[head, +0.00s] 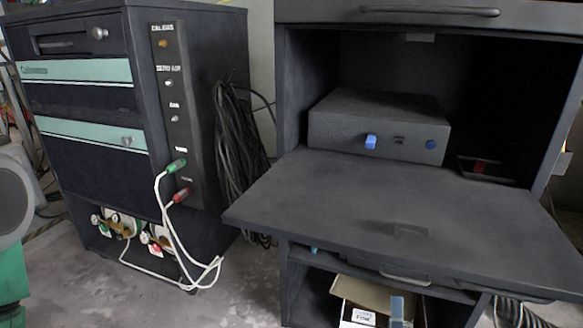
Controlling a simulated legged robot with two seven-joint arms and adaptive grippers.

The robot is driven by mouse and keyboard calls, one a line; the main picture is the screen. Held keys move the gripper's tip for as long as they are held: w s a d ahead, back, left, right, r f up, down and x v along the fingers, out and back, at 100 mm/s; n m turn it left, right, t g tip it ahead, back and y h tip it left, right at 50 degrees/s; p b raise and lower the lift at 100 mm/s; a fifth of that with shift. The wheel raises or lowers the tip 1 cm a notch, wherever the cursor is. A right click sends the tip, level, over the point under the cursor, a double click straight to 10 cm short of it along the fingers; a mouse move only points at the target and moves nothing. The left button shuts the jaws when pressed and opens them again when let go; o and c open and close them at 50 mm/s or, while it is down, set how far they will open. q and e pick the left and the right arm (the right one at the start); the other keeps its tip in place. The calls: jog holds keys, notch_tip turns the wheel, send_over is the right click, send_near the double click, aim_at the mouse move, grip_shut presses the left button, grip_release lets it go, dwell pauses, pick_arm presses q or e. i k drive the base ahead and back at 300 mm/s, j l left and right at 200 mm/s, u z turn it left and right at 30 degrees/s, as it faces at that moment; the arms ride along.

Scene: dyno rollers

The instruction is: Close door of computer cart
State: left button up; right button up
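The dark grey computer cart (287,95) stands at the right of the head view. Its door (370,205) is folded down and lies roughly flat, sticking out towards me below the open compartment. A small darker handle-like patch (408,231) shows on the door's upper face near its front edge. Inside the compartment a dark grey box (378,128) with blue knobs sits behind the door. Neither of my grippers is in view, and nothing is seen touching the door.
A dark cabinet (85,95) with teal stripes stands at the left, with white cables (168,225) plugged into its side. Black cables (240,145) hang between cabinet and cart. An open carton (350,290) sits in the cart's lower shelf. Floor between them is mostly clear.

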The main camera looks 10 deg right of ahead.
aim_at(498, 239)
jog(key=k+j, duration=0.1)
jog(key=k, duration=0.9)
